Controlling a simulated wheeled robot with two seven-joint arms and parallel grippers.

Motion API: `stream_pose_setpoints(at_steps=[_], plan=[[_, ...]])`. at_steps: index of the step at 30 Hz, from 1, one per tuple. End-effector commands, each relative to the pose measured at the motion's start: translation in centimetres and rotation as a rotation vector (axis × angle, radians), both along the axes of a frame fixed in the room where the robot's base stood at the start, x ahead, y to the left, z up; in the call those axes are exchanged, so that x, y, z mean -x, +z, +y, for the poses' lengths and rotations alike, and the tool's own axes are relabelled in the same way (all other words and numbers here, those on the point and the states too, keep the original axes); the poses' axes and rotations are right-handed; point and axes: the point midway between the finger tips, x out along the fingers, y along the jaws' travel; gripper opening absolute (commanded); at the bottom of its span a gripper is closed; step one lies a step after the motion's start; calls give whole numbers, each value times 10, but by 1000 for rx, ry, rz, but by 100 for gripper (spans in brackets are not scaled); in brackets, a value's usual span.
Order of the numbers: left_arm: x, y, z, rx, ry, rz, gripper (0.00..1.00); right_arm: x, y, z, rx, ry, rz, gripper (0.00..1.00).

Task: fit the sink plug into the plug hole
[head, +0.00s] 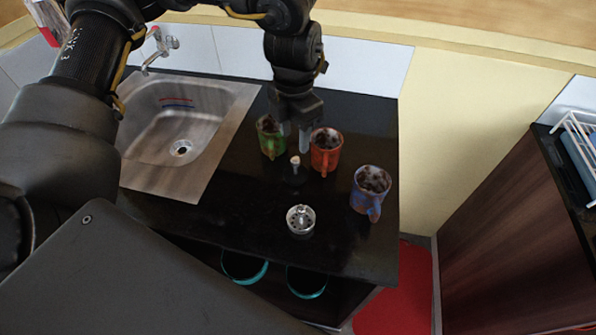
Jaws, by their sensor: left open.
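The metal sink (145,125) is at the left, with its round plug hole (181,148) uncovered in the basin floor. A small upright piece with a pale top (295,161) stands on the black counter among the mugs. A round silver piece with dark openings and a central post (300,218) lies nearer the front edge. I cannot tell for sure which of these two is the sink plug. My left gripper (295,138) points down, open, just above and behind the pale-topped piece, with nothing visible between its fingers. My right gripper is out of view.
A green mug (270,138) and an orange mug (326,150) stand close on either side of my left gripper. A blue mug (371,190) is to the right. The tap (160,46) is behind the sink. Counter between sink and silver piece is clear.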

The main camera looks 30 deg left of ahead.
Motion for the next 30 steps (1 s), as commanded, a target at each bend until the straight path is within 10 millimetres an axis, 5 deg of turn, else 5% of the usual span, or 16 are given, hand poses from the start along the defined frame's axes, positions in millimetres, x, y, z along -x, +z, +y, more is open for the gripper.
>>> stream_pose_setpoints(at_steps=[9, 19, 30], plan=[[0, -44, 0, 1, 0, 4, 47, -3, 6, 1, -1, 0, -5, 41], [0, -58, 0, 1, 1, 4, 47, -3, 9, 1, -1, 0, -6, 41], [-5, -103, 0, -1, 1, 2, 47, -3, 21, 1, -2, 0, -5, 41]])
